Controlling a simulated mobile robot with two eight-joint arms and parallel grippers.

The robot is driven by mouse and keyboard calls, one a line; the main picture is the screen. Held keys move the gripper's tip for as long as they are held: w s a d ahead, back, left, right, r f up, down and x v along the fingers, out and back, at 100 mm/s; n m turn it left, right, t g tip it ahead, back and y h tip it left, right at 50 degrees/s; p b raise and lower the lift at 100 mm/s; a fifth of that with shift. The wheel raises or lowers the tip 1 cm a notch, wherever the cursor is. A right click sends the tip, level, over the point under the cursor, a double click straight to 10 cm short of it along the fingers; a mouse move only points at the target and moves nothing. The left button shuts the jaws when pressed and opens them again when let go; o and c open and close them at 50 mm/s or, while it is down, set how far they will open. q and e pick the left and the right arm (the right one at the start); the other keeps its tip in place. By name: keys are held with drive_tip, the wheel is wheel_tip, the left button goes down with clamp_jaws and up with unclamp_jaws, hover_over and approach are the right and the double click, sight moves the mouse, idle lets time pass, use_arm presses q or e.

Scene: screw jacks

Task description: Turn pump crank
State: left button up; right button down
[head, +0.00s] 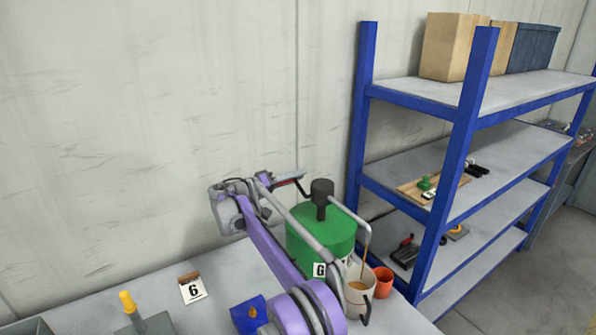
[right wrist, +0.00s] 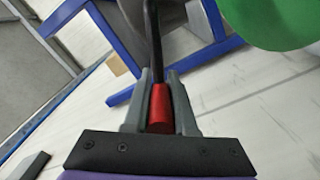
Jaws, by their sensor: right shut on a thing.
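A green drum (head: 318,238) labelled G stands on the grey table with a black pump head (head: 321,190) on top. Its crank is a black rod (right wrist: 153,40) ending in a red handle (right wrist: 160,107). My right gripper (head: 288,180) is shut on the red handle, to the left of the pump head; its fingers (right wrist: 160,100) lie on both sides of the handle in the right wrist view. A grey spout (head: 350,215) bends down to the right, and a brown stream (head: 366,250) runs from it into a pale mug (head: 358,296) holding brown liquid. My left gripper is out of view.
An orange cup (head: 383,283) stands right of the mug. A G card (head: 192,290), a yellow-handled item (head: 128,304) and a blue block (head: 248,313) are on the table. A blue shelf rack (head: 447,185) stands close on the right; a wall is behind.

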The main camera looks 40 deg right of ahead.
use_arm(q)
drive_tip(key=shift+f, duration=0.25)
use_arm(e)
drive_tip(key=f+n, duration=0.2)
drive_tip(key=n, duration=0.1)
drive_tip(key=f+n, duration=0.1)
drive_tip(key=shift+w+f+n, duration=0.15)
drive_tip(key=shift+w+n, duration=0.15)
use_arm(q)
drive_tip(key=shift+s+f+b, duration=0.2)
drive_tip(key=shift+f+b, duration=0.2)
drive_tip(key=shift+b, duration=0.1)
use_arm(e)
drive_tip(key=shift+s+f+n, duration=0.1)
drive_tip(key=shift+f+n, duration=0.7)
drive_tip(key=shift+n, duration=0.4)
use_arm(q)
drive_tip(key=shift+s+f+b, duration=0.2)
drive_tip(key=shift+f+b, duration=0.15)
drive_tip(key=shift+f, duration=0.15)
use_arm(e)
drive_tip(key=shift+s+f+n, duration=0.25)
drive_tip(key=shift+f+n, duration=0.5)
drive_tip(key=shift+n, duration=0.55)
drive_tip(key=c, duration=0.7)
unclamp_jaws()
drive_tip(key=shift+c, duration=0.2)
drive_tip(key=shift+a, duration=0.1)
